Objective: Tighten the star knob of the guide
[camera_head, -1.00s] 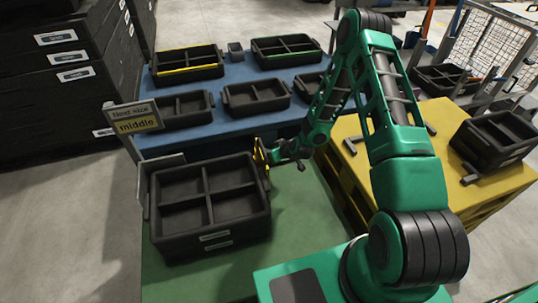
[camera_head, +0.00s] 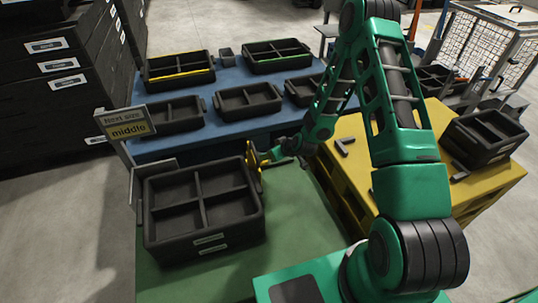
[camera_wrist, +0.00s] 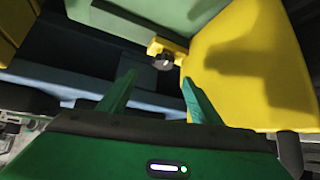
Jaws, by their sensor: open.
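The yellow guide (camera_head: 253,163) stands at the right side of the black crate (camera_head: 205,207) on the green table. In the wrist view the guide (camera_wrist: 250,65) is a large yellow plate at the right, with a small yellow arm. The dark star knob (camera_wrist: 163,61) sits on that arm, just beyond my fingertips. My gripper (camera_wrist: 159,79) is open, its two green fingers pointing towards the knob, one to each side of it in the picture. They look apart from it; the exact gap is unclear. In the head view my gripper (camera_head: 270,156) is close to the guide, its fingers partly hidden.
A sign reading "middle" (camera_head: 131,129) stands left of the crate. Several black trays stand on the blue table (camera_head: 225,92) behind. A yellow table (camera_head: 390,180) with another black crate (camera_head: 485,137) lies to the right. The green table's front is clear (camera_head: 295,225).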

